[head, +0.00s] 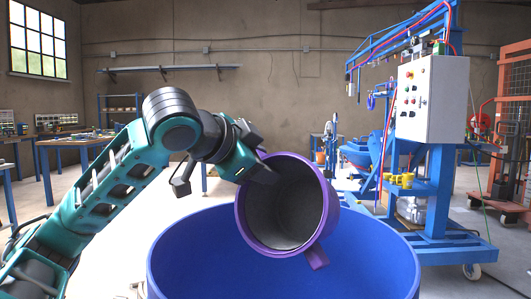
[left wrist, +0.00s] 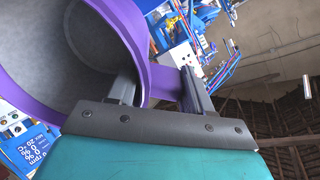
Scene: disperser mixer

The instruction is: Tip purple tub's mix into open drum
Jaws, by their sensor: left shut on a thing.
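The purple tub (head: 328,198) is tipped on its side above the open blue drum (head: 170,265), its mouth facing me. Its grey inside looks empty of any visible mix. My left gripper (head: 262,172) is shut on the tub's wall or handle at its upper left. In the left wrist view the two fingers (left wrist: 160,88) close on a purple strip of the tub (left wrist: 125,25), beside its rim. The drum's rim is wide and its blue inner wall shows; its bottom is hidden. My right gripper is not in view.
A blue mixer stand with a white control box (head: 431,100) stands behind the drum at the right. Blue workbenches (head: 70,142) line the left back. An orange rack (head: 515,120) stands at the far right. Grey floor is open behind the drum on the left.

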